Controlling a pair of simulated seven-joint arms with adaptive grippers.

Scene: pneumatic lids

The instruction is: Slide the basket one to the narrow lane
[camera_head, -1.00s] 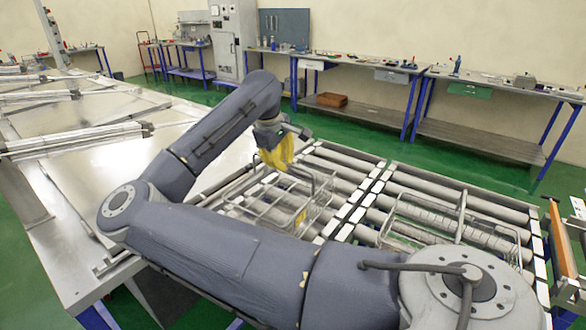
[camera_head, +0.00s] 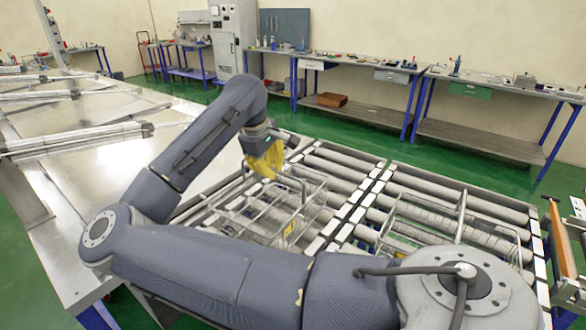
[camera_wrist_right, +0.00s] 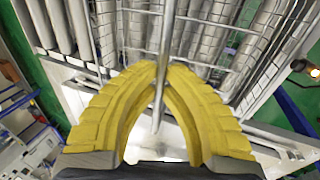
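A wire basket (camera_head: 322,190) with a raised handle sits on the left part of the roller conveyor; part of it is behind my right arm. My right gripper (camera_head: 268,168) has yellow curved fingers and is at this basket's handle, above its far left side. In the right wrist view, the fingertips (camera_wrist_right: 161,72) meet around a metal handle bar (camera_wrist_right: 166,28), with the basket's wire mesh (camera_wrist_right: 215,25) beyond. A second wire basket (camera_head: 462,205) stands on the right roller section, apart from the gripper. I cannot tell which lane is the narrow one. My left gripper is not in view.
Rollers (camera_head: 345,160) run across both sections, with a dividing rail (camera_head: 375,185) between them. A flat metal table (camera_head: 95,165) lies to the left, with metal bars (camera_head: 75,143) across it. Workbenches (camera_head: 460,150) line the back wall, beyond green floor.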

